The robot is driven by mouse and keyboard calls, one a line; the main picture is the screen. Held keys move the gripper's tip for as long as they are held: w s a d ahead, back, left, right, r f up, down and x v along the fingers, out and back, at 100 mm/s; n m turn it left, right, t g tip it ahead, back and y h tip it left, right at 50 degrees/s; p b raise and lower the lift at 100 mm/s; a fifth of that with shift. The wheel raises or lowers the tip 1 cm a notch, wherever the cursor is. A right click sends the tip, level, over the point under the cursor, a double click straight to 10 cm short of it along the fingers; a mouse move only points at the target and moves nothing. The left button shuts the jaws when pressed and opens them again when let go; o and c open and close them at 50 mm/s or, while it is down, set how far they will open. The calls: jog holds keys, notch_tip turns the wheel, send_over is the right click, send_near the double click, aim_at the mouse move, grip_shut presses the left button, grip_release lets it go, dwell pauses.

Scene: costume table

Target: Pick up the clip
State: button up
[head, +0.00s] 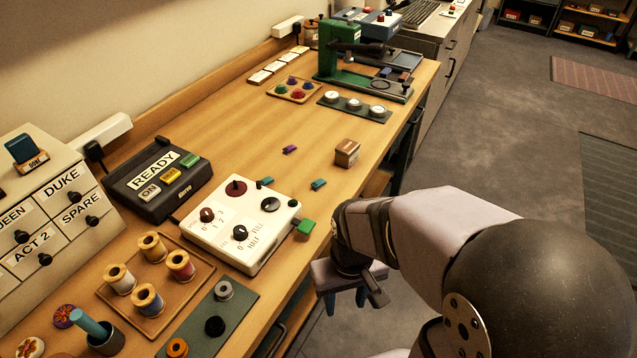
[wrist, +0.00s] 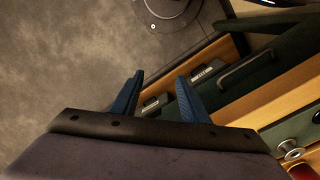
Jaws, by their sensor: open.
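I cannot tell which is the clip. My gripper (head: 345,301) is open, with its blue fingers pointing down beyond the table's front edge, over the floor. It is apart from these pieces. In the wrist view, the two fingers (wrist: 160,80) are spread with nothing between them, and no clip-like piece can be made out.
The white control box (head: 230,240) with knobs stands near the front edge. A small brown box (head: 347,152) stands right of the purple piece. A spool tray (head: 125,318) and a dark mat (head: 245,308) lie nearer. The table's middle (head: 240,140) is mostly clear.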

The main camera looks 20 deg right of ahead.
jog(key=shift+c, duration=0.3)
jog(key=n+t+h+p, duration=0.2)
jog(key=n+h+p, duration=0.2)
jog(key=n+p, duration=1.55)
send_near(318, 182)
jog(key=n+b, duration=0.5)
jog(key=shift+p+x, duration=1.6)
jog(key=shift+x, duration=2.25)
jog(key=shift+s, duration=0.1)
jog(key=shift+c, duration=0.7)
grip_shut()
